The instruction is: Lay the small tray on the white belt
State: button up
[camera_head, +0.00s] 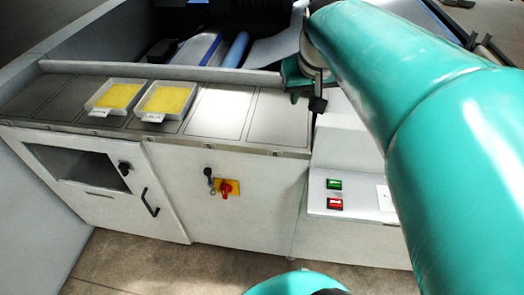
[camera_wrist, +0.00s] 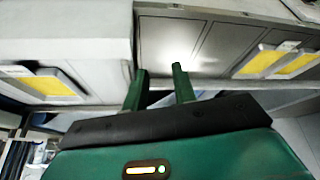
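Two small white trays with yellow contents sit side by side on the metal counter in the head view, a left one (camera_head: 117,95) and a right one (camera_head: 166,99). Two such trays also show at the right of the wrist view (camera_wrist: 262,62). A further yellow-filled white tray (camera_wrist: 45,86) shows at the left of the wrist view. My gripper (camera_wrist: 159,73) is open, its two green fingers apart with nothing between them. In the head view my gripper (camera_head: 303,82) is at the counter's right end, away from the two trays. A pale surface behind the ledge may be the white belt (camera_head: 272,50), partly hidden by my arm.
The counter (camera_head: 275,118) is bare right of the trays, with a raised ledge (camera_head: 160,70) along its back. Below are a red-and-yellow switch (camera_head: 228,188), a door handle (camera_head: 149,202) and green and red buttons (camera_head: 335,194). A blue roller (camera_head: 235,50) lies behind the ledge.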

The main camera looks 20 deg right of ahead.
jog(key=s+a+f+n, duration=0.1)
jog(key=s+a+f, duration=0.2)
jog(key=s+a, duration=0.2)
jog(key=s+a+f+n+y, duration=0.1)
jog(key=s+a+f, duration=0.3)
jog(key=a, duration=0.3)
jog(key=shift+s+a+f+t, duration=0.2)
jog(key=shift+s+t, duration=0.2)
jog(key=shift+s, duration=0.5)
jog(key=shift+d, duration=0.1)
